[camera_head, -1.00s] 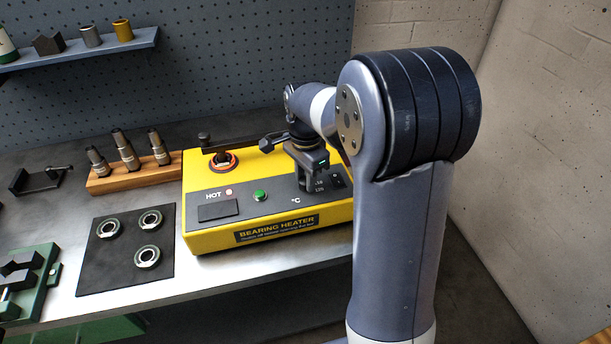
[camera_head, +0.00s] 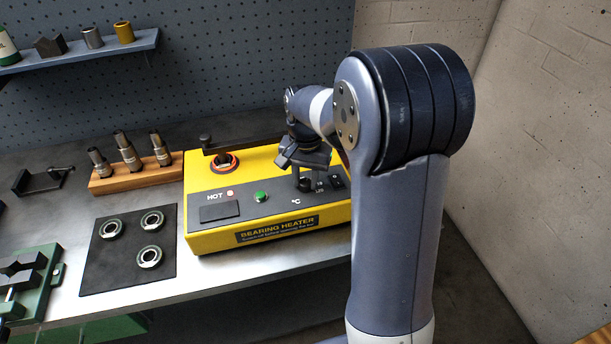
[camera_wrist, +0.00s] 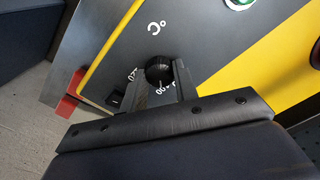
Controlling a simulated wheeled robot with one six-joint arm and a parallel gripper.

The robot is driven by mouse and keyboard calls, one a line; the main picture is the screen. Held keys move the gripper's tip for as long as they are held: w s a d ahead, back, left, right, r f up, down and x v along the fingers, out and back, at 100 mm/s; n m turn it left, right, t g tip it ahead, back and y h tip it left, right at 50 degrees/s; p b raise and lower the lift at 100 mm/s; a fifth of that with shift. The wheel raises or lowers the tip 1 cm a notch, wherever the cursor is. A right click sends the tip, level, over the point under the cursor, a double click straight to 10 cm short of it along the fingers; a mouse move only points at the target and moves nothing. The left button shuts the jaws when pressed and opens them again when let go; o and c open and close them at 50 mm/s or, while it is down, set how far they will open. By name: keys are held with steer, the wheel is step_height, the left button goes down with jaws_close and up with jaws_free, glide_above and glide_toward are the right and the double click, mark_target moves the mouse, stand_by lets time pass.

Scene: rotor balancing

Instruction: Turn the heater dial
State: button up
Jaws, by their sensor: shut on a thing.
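The yellow bearing heater (camera_head: 205,241) stands on the bench with a dark control panel on top. Its black dial (camera_wrist: 158,72) shows in the wrist view near the °C mark, with scale numbers partly visible beside it. My gripper (camera_head: 305,184) points down over the right part of the panel. Its fingers are shut on the dial, one on each side. In the head view the fingers and wrist hide most of the dial.
A green button (camera_head: 260,197) and the HOT lamp sit left on the panel. A dark mat (camera_head: 100,283) with several bearing rings, a wooden block (camera_head: 110,184) with tools and a green fixture (camera_head: 40,300) lie to the left. A pegboard wall stands behind.

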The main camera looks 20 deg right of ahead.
mark_target(305, 182)
steer(key=n, duration=0.4)
steer(key=shift+n, duration=0.3)
steer(key=shift+n+p, duration=0.35)
steer(key=shift+n, duration=1.45)
steer(key=o, duration=1)
steer(key=shift+c, duration=0.2)
steer(key=shift+r, duration=0.1)
step_height(305, 182, up, 11)
steer(key=shift+f, duration=0.2)
step_height(305, 182, down, 11)
steer(key=shift+r, duration=0.1)
